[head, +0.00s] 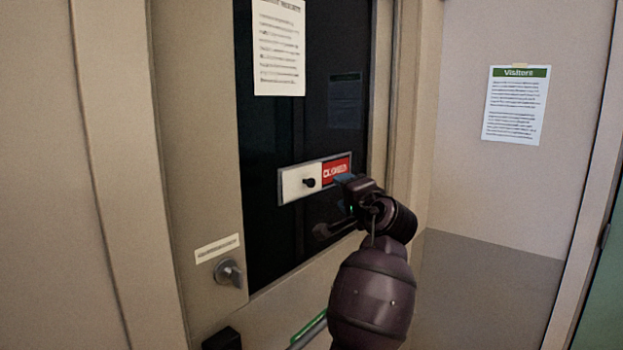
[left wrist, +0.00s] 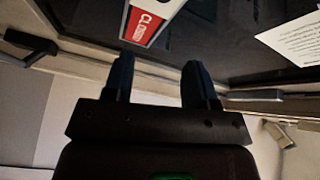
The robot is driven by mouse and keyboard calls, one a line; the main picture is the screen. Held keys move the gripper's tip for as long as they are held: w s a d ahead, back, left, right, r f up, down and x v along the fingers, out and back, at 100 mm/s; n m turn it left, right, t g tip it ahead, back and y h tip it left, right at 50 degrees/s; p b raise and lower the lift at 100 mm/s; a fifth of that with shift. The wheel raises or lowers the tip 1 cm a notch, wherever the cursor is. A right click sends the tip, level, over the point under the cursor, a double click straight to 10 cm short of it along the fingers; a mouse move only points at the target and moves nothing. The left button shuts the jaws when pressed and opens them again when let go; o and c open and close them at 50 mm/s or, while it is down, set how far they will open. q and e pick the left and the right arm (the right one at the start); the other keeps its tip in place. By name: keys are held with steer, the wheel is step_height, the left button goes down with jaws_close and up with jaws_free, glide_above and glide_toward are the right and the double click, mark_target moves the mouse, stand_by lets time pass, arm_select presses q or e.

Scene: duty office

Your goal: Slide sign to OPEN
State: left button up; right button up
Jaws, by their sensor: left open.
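The sliding sign is a low frame on the dark window, with a white slider plate (head: 294,186) over its left part. A black knob (head: 309,182) sticks out of the plate. The red CLOSED panel (head: 337,169) shows at the right of the frame and also in the left wrist view (left wrist: 146,28). My left gripper (left wrist: 160,62) is open and empty, its two fingers pointing toward the window near the red panel. In the head view it is just right of and below the sign, apart from the knob. My right gripper is not in view.
A paper notice (head: 279,50) hangs on the glass above the sign. A door knob (head: 229,273) and a label strip (head: 217,248) are at lower left. A Visitors sheet (head: 516,104) is on the right wall. The window frame (head: 408,120) stands close to my arm's right.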

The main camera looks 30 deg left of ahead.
mark_target(313, 184)
arm_select(q)
steer(key=w+a, duration=0.1)
steer(key=a, duration=0.2)
steer(key=w+a+g, duration=0.1)
steer(key=a, duration=0.2)
steer(key=w+a+m+g+p, duration=0.1)
steer(key=a, duration=0.3)
steer(key=shift+f+y, duration=0.35)
steer(key=shift+y, duration=0.05)
steer(key=shift+w+a, duration=0.15)
steer(key=shift+a, duration=0.2)
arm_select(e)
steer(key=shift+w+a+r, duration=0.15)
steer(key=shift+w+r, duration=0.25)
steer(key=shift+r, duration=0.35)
arm_select(q)
steer(key=shift+w, duration=0.1)
jaws_close()
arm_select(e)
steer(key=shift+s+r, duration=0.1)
